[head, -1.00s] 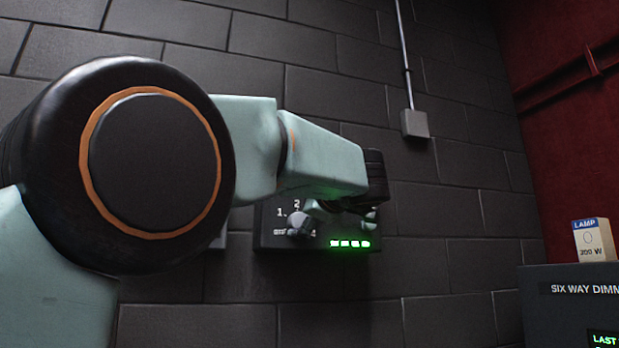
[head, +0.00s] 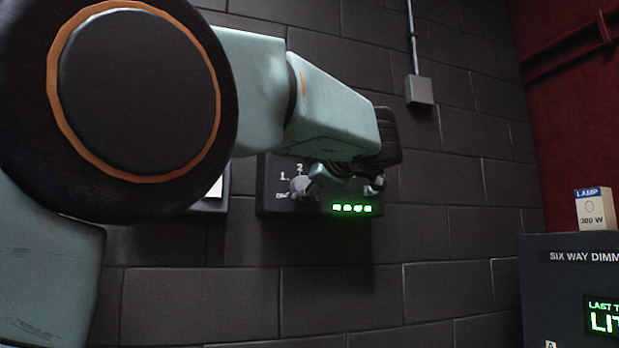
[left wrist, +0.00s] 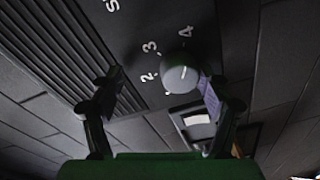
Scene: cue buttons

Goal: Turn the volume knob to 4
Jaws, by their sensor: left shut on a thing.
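The volume knob (head: 299,186) is a round grey knob on a dark wall panel (head: 268,203), with a 1 and a 2 legible beside it. In the left wrist view the knob (left wrist: 180,80) has a pale line on its face and 2, 3 and 4 around it. I cannot tell exactly which number the line meets. My left gripper (head: 346,186) is at the panel, shut on the knob. In the left wrist view its fingers (left wrist: 160,88) stand apart, the right one against the knob's edge. My right gripper is not in view.
Lit green indicators (head: 351,208) sit low on the panel. A dark dimmer box (head: 560,285) with a lamp carton (head: 595,210) on it stands at the right. A grey conduit box (head: 419,90) is on the brick wall. The wall below the panel is clear.

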